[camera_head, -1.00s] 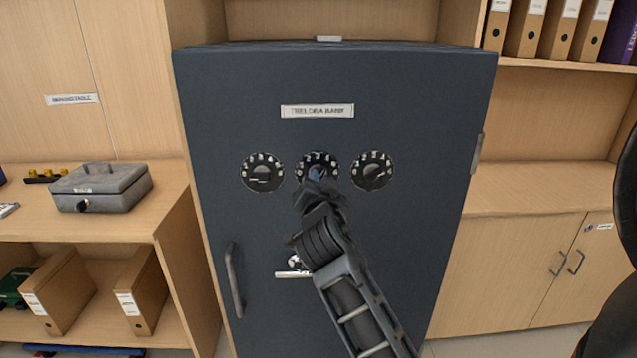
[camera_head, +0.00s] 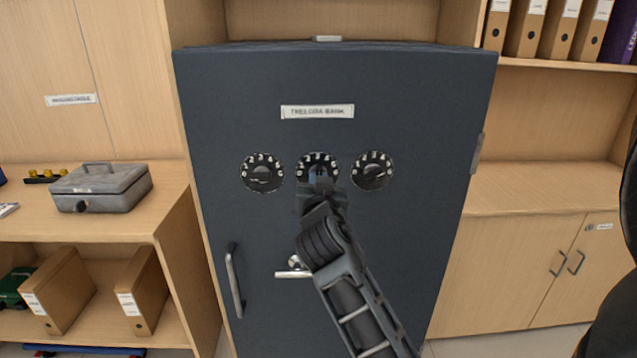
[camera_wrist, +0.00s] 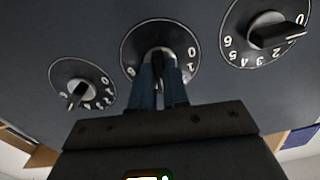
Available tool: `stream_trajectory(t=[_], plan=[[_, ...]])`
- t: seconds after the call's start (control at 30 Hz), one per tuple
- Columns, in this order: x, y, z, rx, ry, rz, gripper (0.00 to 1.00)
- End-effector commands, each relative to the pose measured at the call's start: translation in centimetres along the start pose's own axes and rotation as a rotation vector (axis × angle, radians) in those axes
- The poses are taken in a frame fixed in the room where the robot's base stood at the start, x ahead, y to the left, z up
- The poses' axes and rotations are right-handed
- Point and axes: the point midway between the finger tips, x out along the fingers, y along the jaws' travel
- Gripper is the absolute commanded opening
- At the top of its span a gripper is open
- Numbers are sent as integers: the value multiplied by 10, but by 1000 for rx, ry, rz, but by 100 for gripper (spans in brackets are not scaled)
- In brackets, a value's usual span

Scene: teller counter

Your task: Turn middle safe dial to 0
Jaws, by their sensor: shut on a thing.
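The dark blue safe (camera_head: 400,260) stands upright with three round black dials in a row on its door. The middle dial (camera_head: 318,160) has white numbers around its rim and is partly hidden by my gripper (camera_head: 320,182). In the wrist view, my gripper (camera_wrist: 160,80) is shut on the knob of the middle dial (camera_wrist: 133,45). The knob's pointer is mostly covered by the fingers, so its exact reading is unclear. The left dial (camera_head: 262,173) and right dial (camera_head: 372,171) are untouched.
A silver lever (camera_head: 290,273) sits below the dials, close to my arm. A vertical handle (camera_head: 234,280) is at the door's left. A grey cash box (camera_head: 100,187) stands on the left shelf. Binders (camera_head: 525,27) fill the upper right shelf.

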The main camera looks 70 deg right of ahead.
Motion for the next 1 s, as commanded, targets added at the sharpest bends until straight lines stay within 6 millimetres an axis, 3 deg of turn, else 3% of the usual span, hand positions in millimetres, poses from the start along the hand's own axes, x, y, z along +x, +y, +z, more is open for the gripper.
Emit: stream_trajectory(t=[1.0], plan=[[0,0,-2,-970,-3,-2,0]])
